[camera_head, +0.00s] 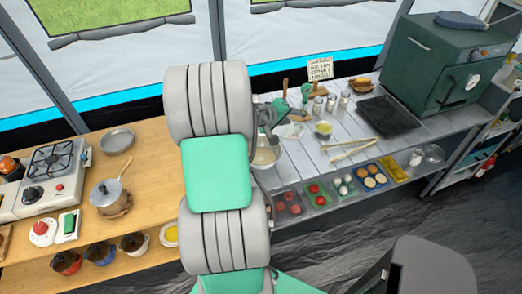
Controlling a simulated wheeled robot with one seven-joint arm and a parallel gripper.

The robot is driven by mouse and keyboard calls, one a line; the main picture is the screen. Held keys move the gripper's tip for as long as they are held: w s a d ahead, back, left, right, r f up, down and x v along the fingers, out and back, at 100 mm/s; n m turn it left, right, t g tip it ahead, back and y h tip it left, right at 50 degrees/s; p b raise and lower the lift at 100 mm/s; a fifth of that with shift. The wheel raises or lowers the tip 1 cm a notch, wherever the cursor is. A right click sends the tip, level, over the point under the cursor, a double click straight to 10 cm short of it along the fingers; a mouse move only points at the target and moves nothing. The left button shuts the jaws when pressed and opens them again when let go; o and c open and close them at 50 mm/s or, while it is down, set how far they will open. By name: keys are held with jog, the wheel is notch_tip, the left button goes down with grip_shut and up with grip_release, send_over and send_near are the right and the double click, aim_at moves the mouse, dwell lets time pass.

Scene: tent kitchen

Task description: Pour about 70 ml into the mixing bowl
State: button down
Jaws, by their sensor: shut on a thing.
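A pale mixing bowl (265,158) stands beside my arm, near the left end of the grey slatted table; my arm hides its left part. My gripper (272,118) is small and partly hidden behind my arm, above and behind the bowl. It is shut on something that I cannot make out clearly. A green item (281,106) shows right at the gripper; I cannot tell whether it is the held thing. No stream of liquid can be made out.
A small bowl with yellow contents (323,129), jars (330,103), a black tray (388,116) and a green oven (440,65) stand to the right. Food trays (315,194) line the front. A wooden counter (150,190) holds a stove (48,175) and pot (106,193).

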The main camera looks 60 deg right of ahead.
jog(key=shift+w+a+f+g+h+b, duration=0.3)
jog(key=shift+w+a+g+h+b, duration=0.3)
jog(key=shift+b, duration=1.15)
dwell(0.7)
jog(key=shift+r+b, duration=0.15)
jog(key=shift+b, duration=0.2)
dwell(0.4)
jog(key=s+d+r+y+p, duration=0.1)
jog(key=p, duration=0.2)
jog(key=s+r+t+y+p, duration=0.1)
jog(key=p, duration=0.3)
jog(key=shift+d+r+p, duration=0.2)
jog(key=shift+d+p, duration=0.1)
jog(key=shift+d, duration=0.05)
jog(key=shift+s+d+f+m+t+y, duration=0.2)
jog(key=shift+f+t+y, duration=0.15)
jog(key=shift+f, duration=0.25)
jog(key=shift+s+d+f+m+t+y, duration=0.1)
jog(key=shift+d+f+t+y, duration=0.15)
jog(key=shift+f+t, duration=0.3)
jog(key=shift+s+d+f+y+p, duration=0.1)
jog(key=shift+d+f+y+p, duration=0.1)
jog(key=shift+f+y+p, duration=0.15)
